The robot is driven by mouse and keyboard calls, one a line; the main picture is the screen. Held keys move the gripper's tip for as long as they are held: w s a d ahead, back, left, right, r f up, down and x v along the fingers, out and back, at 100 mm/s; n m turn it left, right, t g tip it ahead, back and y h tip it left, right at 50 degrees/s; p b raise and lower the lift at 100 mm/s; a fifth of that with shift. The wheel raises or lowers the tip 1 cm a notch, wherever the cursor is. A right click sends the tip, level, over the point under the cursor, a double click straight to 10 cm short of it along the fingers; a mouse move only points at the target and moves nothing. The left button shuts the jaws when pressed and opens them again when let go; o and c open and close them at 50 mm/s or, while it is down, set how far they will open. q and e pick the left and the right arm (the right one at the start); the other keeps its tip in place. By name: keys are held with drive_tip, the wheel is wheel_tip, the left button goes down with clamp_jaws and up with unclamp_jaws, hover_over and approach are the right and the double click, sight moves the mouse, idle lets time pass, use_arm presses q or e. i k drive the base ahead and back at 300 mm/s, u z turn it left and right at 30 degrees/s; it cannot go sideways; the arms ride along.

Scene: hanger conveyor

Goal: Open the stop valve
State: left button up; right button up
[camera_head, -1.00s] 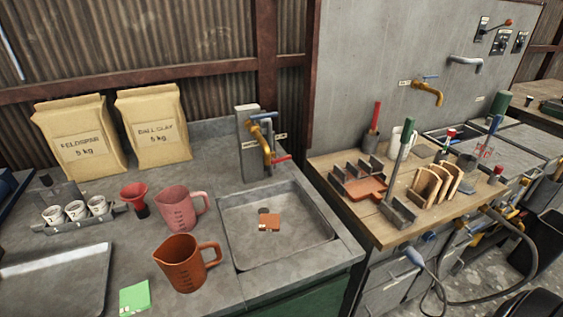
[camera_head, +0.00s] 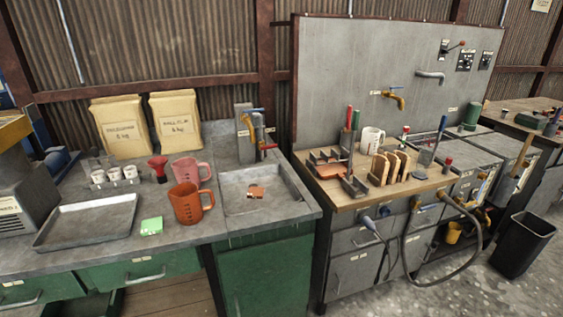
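A brass tap (camera_head: 257,130) stands on a grey post (camera_head: 243,135) behind the sink (camera_head: 231,202). It has a blue lever on top and a red lever (camera_head: 268,146) lower down, with small labels beside it. The labels are too small to read, so I cannot tell which lever is the stop valve. Neither of my grippers is in view.
The sink holds a small reddish-brown piece (camera_head: 256,192). An orange jug (camera_head: 189,204), a pink jug (camera_head: 190,172) and a tray (camera_head: 85,240) stand left of it. A wooden-topped bench (camera_head: 350,200) with tools stands right. A hose (camera_head: 478,240) loops over its front; a black bin (camera_head: 525,245) stands on open floor.

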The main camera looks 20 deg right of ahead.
sight(262, 148)
drive_tip(key=u, duration=0.95)
drive_tip(key=i, duration=0.65)
